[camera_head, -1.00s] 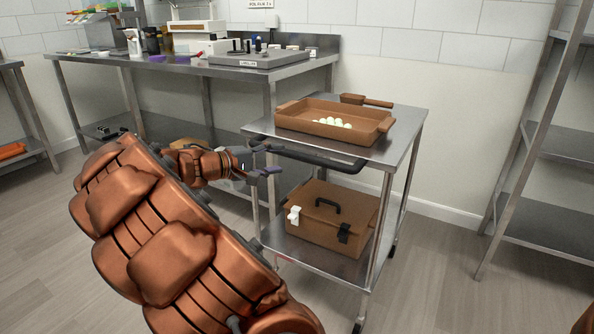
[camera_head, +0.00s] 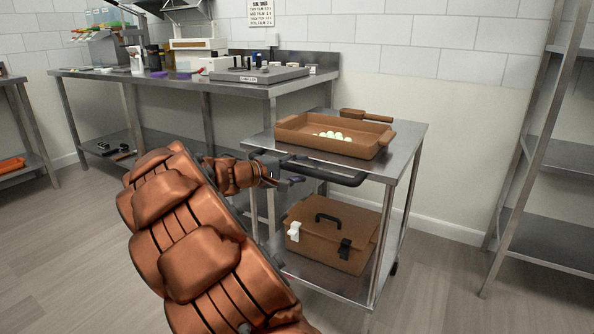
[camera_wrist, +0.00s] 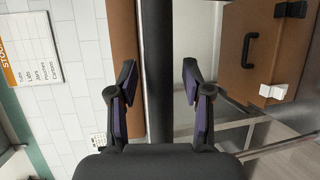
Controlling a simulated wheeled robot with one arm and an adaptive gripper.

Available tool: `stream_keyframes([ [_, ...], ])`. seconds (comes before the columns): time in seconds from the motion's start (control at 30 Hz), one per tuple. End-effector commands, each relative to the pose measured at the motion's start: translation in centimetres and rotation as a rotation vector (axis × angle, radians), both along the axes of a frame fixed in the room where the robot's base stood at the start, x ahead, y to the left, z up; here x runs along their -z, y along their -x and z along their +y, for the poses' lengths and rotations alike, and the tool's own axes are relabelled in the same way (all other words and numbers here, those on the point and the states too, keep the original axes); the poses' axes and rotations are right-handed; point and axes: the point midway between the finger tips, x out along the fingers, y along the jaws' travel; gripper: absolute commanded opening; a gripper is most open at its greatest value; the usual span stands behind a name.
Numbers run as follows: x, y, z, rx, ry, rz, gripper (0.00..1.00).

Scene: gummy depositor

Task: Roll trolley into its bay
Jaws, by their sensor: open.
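The steel trolley (camera_head: 405,150) stands in the middle right of the head view. Its black push handle (camera_head: 335,176) sticks out from the near left side of its top. The handle also runs upright through the wrist view (camera_wrist: 157,65). My gripper (camera_head: 283,173) is at the left part of the handle. In the wrist view my open fingers (camera_wrist: 158,98) lie on either side of the bar, with gaps visible between bar and fingers. The trolley carries a brown tray (camera_head: 345,149) with several pale round pieces on top and a brown case (camera_head: 325,236) below. I cannot make out a marked bay.
A steel workbench (camera_head: 225,85) with equipment stands behind and left of the trolley. A steel shelf rack (camera_head: 540,170) stands at right, with open floor (camera_head: 445,260) between it and the trolley. A stock sign (camera_wrist: 28,48) shows in the wrist view.

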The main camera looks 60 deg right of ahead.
Motion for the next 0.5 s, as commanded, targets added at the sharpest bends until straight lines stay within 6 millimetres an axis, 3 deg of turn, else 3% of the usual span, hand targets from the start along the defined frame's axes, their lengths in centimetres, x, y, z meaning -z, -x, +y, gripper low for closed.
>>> stream_keyframes([
  [0.07,0.0,0.0,0.01,0.0,0.0,0.0,0.5],
  [0.5,0.01,-0.01,0.03,0.0,0.0,0.0,0.04],
])
